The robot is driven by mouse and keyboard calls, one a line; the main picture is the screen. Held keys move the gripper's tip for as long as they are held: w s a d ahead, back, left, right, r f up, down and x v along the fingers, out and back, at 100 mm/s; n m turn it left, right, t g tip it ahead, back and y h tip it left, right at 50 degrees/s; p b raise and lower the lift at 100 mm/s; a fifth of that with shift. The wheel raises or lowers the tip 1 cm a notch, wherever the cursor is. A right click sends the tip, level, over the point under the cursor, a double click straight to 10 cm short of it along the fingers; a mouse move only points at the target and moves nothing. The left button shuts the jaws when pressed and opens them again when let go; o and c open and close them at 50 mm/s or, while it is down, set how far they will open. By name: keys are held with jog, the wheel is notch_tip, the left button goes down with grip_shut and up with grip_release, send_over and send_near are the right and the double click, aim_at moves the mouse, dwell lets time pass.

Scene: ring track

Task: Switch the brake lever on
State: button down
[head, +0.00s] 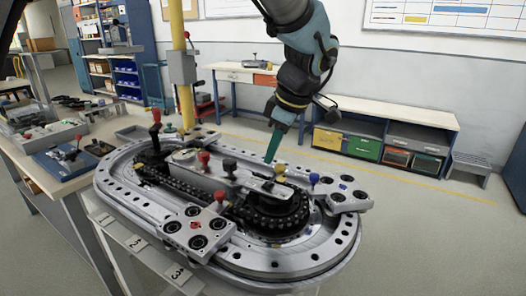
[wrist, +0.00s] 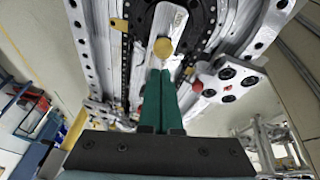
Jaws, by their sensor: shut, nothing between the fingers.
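My gripper (head: 270,158) is shut and empty, its green fingers pointing down over the right part of the ring track (head: 345,238). A yellow knob (head: 280,169) stands just right of the fingertips in the head view. In the wrist view, the yellow knob (wrist: 163,47) appears just past the closed fingertips (wrist: 160,75); I cannot tell whether they touch. Several levers have coloured knobs: red (head: 204,158), black (head: 229,166), red near the front (head: 219,196) and blue (head: 314,178). No readable label shows which one is the brake lever.
A tall red-topped handle (head: 155,115) rises at the track's left, near a yellow post (head: 179,60). A workbench (head: 50,150) with parts stands at left. Shelves with coloured bins (head: 368,148) stand behind, with open floor between.

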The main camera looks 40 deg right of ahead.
jog(key=shift+s+d+f+b, duration=0.2)
jog(key=shift+s+b, duration=0.2)
jog(key=shift+s, duration=0.25)
jog(key=shift+s, duration=0.1)
